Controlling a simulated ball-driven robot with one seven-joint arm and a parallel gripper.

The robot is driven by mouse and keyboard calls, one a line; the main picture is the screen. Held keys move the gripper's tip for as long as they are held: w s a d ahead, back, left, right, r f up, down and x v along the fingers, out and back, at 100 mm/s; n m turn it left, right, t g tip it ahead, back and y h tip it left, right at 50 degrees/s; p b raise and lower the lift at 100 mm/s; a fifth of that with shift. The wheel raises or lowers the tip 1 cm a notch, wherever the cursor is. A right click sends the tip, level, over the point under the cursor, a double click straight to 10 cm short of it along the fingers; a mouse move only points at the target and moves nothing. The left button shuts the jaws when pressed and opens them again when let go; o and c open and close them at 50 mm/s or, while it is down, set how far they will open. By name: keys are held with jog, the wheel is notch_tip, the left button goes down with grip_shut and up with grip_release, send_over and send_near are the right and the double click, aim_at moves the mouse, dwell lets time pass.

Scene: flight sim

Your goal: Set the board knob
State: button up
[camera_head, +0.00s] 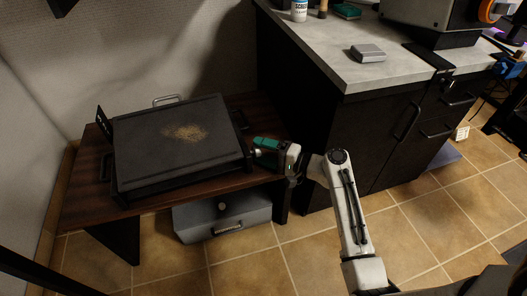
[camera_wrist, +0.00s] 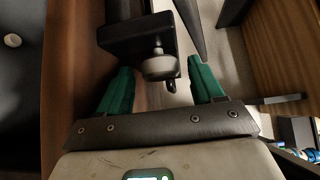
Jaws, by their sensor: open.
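The board (camera_head: 150,135) is a dark flat slab with a pale dusty patch, lying on a low wooden table. The board knob (camera_wrist: 160,67) is a grey round knob under a black bracket (camera_wrist: 136,38) in the wrist view. My gripper (camera_head: 258,151) is at the board's right side, with green fingers. In the wrist view my gripper (camera_wrist: 160,72) is open, with one finger left and one right of the knob. A gap shows on both sides. I cannot make out the knob in the head view, where the gripper covers that spot.
The wooden table (camera_head: 80,205) holds the board, with a grey box (camera_head: 222,216) below it. A dark cabinet (camera_head: 380,140) with a light countertop (camera_head: 335,50) stands close on the right, behind my arm. A wall is on the left. Tiled floor (camera_head: 300,262) is open in front.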

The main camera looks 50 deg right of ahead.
jog(key=p+v, duration=0.2)
jog(key=v, duration=0.8)
jog(key=shift+s+p, duration=0.3)
jog(key=shift+s, duration=0.15)
